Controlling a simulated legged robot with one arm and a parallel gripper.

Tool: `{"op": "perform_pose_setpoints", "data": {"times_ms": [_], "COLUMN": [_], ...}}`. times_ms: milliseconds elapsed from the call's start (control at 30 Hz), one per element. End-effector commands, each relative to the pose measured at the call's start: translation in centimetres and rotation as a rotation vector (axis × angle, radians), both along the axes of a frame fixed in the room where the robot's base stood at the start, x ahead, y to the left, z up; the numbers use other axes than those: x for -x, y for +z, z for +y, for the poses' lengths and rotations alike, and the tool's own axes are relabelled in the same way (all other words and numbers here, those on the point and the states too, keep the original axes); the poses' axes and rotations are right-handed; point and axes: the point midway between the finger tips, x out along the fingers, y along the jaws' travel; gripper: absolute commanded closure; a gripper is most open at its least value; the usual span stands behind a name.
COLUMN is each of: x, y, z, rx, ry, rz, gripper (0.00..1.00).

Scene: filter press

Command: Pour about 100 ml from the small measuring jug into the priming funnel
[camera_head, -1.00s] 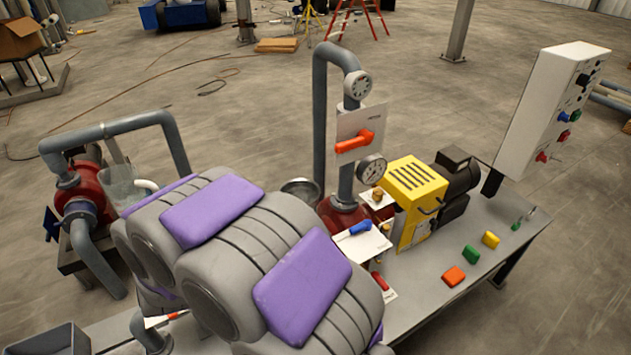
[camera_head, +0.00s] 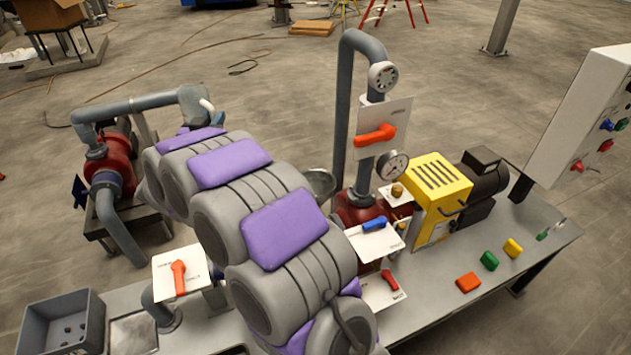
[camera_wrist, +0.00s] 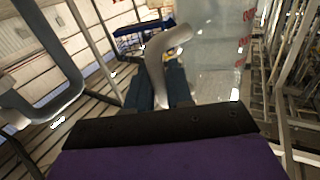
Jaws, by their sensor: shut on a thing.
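The small measuring jug is clear with red marks and a pale curved handle. In the wrist view the jug (camera_wrist: 218,55) fills the upper right, and the handle (camera_wrist: 160,62) stands between my dark fingers. My gripper (camera_wrist: 168,92) is shut on the handle. In the head view the jug (camera_head: 192,97) and my gripper (camera_head: 203,127) are at the far end of my arm, in front of the grey pipe on the left. The priming funnel (camera_head: 321,183) is a metal bowl right of my arm, partly hidden by it. The jug is apart from the funnel. Its liquid level cannot be told.
The pump's tall pipe with gauges (camera_head: 393,166) and an orange-handled valve (camera_head: 375,135) stands right of the funnel. A yellow guard (camera_head: 436,190) and control box (camera_head: 592,120) are farther right. A grey bin (camera_head: 62,322) and red pump (camera_head: 112,165) are left.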

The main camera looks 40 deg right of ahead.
Motion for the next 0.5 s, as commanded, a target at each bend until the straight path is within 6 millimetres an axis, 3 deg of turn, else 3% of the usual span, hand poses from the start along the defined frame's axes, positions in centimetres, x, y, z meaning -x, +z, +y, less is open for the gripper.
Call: {"op": "perform_pose_setpoints", "data": {"times_ms": [500], "x": [-1.8], "y": [0.1], "z": [-4.9], "rx": [0.004], "ry": [-0.302], "rz": [-0.001], "gripper": [1.00]}}
